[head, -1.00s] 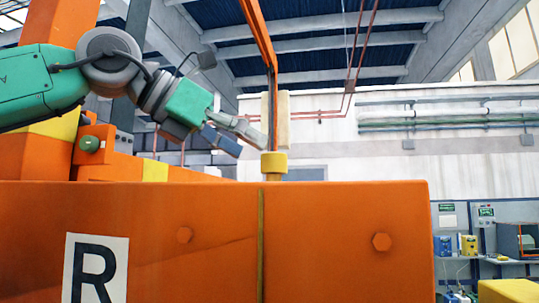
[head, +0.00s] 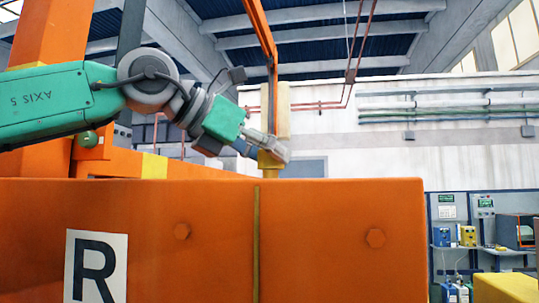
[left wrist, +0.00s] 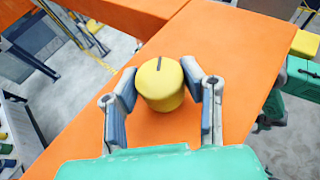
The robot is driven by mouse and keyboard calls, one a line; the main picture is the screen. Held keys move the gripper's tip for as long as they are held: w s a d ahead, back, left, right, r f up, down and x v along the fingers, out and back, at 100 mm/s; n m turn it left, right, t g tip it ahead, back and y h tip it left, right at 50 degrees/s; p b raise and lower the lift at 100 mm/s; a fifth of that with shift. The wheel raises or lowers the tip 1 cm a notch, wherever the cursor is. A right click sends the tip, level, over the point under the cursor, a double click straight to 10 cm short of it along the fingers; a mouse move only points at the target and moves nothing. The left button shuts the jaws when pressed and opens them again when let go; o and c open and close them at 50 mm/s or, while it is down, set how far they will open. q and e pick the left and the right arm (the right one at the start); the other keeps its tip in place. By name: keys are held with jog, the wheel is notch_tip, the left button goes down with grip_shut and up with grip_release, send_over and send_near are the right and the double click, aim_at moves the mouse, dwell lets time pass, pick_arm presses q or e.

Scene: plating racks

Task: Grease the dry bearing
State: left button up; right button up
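A yellow round cap (left wrist: 160,84) with a dark slot in its top stands on an orange beam (left wrist: 95,135). It also shows in the head view (head: 268,166), above the top edge of the orange block and partly hidden by my gripper. My left gripper (left wrist: 160,82) is around the cap, one finger on each side. The fingers are spread and very close to its sides; I cannot tell whether they touch. No dry bearing can be made out by its look. My right gripper is in neither view.
A large orange block (head: 330,235) with bolt heads and a white "R" label (head: 97,265) fills the lower head view. An orange post (head: 45,45) stands at left. Benches with equipment (head: 475,235) stand far right. Grey floor (left wrist: 70,75) shows left of the beam.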

pick_arm(q)
jog(key=shift+r, duration=0.1)
jog(key=shift+n+t+y+b, duration=0.7)
jog(key=shift+n+t+b, duration=0.4)
jog(key=shift+b, duration=0.1)
jog(key=shift+n+t+y+b, duration=0.95)
jog(key=shift+n+t+y, duration=0.05)
jog(key=shift+n+y, duration=0.2)
jog(key=shift+w+r+n+t+y+b, duration=0.1)
jog(key=shift+n+t+y+b, duration=0.4)
jog(key=shift+n+y, duration=0.7)
jog(key=shift+n+t+y, duration=0.5)
jog(key=shift+n+y, duration=0.6)
jog(key=shift+y, duration=0.1)
